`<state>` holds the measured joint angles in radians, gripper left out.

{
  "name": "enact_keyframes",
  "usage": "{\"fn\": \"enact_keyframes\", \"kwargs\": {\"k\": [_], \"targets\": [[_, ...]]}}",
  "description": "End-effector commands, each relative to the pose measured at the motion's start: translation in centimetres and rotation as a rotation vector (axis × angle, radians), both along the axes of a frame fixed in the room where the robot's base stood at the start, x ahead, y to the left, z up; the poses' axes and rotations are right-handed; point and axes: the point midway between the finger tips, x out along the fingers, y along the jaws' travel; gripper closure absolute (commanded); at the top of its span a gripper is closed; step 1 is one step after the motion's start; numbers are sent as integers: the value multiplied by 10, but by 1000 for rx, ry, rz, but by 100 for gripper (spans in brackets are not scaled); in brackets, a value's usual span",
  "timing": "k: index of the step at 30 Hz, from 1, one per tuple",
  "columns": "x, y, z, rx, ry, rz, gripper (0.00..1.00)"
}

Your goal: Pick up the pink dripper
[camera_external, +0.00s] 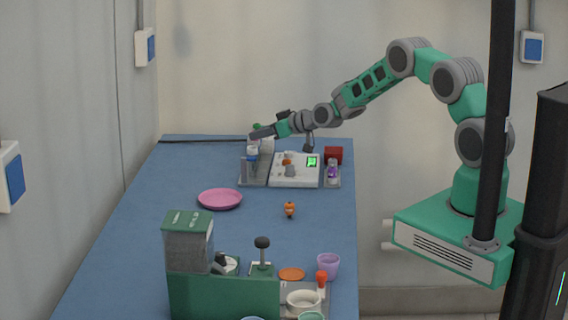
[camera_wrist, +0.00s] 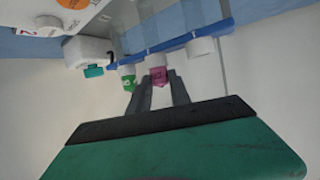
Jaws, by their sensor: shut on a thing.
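The pink dripper (camera_wrist: 158,76), with a white part at one end, shows between my finger tips in the wrist view. My gripper (camera_wrist: 160,84) is shut on it. In the external view my gripper (camera_external: 260,134) is over the far end of the blue table, above the grey rack; I cannot make out the pink dripper there. A green dripper (camera_wrist: 128,79) is close beside the pink one in the wrist view.
A blue rail (camera_wrist: 180,42) and a white cap (camera_wrist: 200,48) are close to the fingers. On the table (camera_external: 150,220) are a white device with a green screen (camera_external: 312,162), a red block (camera_external: 333,155), a purple-labelled bottle (camera_external: 332,172) and a pink plate (camera_external: 220,199). A green machine (camera_external: 188,270) stands in front.

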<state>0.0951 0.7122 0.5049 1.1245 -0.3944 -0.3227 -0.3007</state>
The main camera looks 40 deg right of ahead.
Motion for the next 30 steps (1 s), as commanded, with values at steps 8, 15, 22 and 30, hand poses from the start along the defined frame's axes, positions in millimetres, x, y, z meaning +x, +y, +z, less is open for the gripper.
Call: {"fn": "enact_keyframes", "kwargs": {"k": [8, 15, 22, 30], "targets": [[0, 0, 0, 0, 0, 0, 100], [0, 0, 0, 0, 0, 0, 100], [0, 0, 4, 0, -2, 0, 100], [-12, -1, 46, 0, -4, -1, 100]]}}
